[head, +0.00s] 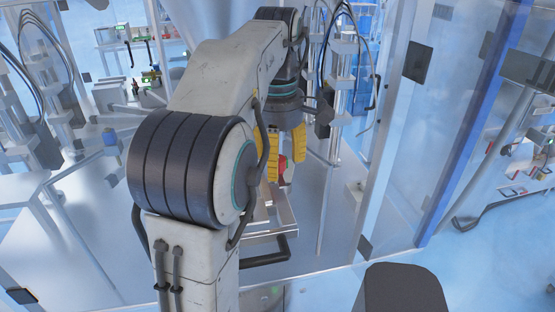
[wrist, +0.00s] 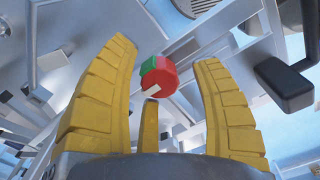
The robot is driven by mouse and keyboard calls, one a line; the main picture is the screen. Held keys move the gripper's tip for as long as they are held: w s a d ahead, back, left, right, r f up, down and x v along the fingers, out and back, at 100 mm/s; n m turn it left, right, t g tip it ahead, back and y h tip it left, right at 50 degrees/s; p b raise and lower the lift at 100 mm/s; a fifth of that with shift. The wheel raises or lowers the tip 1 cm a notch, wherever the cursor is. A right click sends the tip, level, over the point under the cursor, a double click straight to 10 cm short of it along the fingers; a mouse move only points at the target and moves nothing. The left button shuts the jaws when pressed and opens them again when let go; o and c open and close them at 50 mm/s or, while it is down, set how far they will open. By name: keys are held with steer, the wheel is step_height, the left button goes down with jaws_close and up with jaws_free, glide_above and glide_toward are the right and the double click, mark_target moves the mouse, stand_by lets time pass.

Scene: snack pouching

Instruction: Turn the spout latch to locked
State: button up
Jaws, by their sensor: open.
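The spout latch appears as a small round knob (wrist: 159,76), red with a green section and a pale pointer bar, in the middle of the wrist view. In the head view a bit of its red part (head: 282,166) shows between the yellow fingers, mostly hidden by them. My gripper (wrist: 165,65) has yellow ribbed fingers spread on both sides of the knob, with a third short finger below it. It is open and holds nothing. In the head view my gripper (head: 283,163) points down over the knob. I cannot tell whether any finger touches the knob.
A metal tray with a black handle (head: 267,251) lies below my gripper. The black handle also shows at right in the wrist view (wrist: 284,84). Upright posts with cables (head: 341,95) stand just behind. A clear panel with a blue edge (head: 458,130) stands to the right.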

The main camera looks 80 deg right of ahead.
jaws_close()
stand_by(0.6)
steer(key=shift+m, duration=0.4)
steer(key=m+p, duration=0.2)
steer(key=m, duration=0.2)
steer(key=m+p, duration=0.2)
steer(key=m, duration=0.2)
steer(key=shift+m, duration=0.3)
steer(key=m+p, duration=0.1)
steer(key=m, duration=0.3)
steer(key=m+p, duration=0.1)
steer(key=m, duration=0.3)
steer(key=shift+f, duration=0.1)
steer(key=shift+m, duration=0.4)
